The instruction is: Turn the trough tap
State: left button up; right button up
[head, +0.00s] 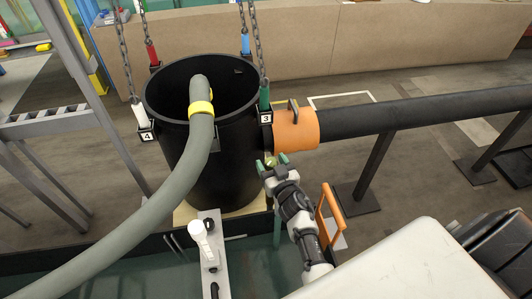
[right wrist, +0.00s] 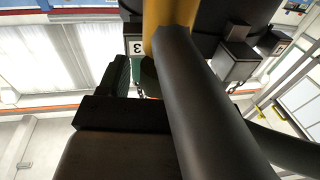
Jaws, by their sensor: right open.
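My right gripper (head: 272,162) is open, with green-tipped fingers pointing at the right side of the black barrel (head: 190,165), just below the orange collar (head: 296,129). A small yellowish piece (head: 270,163) shows between the fingertips; I cannot tell whether it is the tap, or whether the fingers touch it. A white lever-like fitting (head: 199,232) sits on a grey plate (head: 212,275) at the trough's edge, left of my right arm. The right wrist view shows a thick dark cylinder (right wrist: 200,100) close across the middle. My left gripper is out of view.
A black pipe (head: 420,112) runs right from the collar on dark stands. A grey hose (head: 150,220) bends into the barrel. Chains hang to its rim. An orange handle (head: 329,212) stands right of my right arm. Some floor behind the pipe is clear.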

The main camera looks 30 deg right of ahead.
jog(key=shift+w, duration=0.2)
jog(key=shift+s+r, duration=0.1)
jog(key=shift+c, duration=0.6)
jog(key=c, duration=0.8)
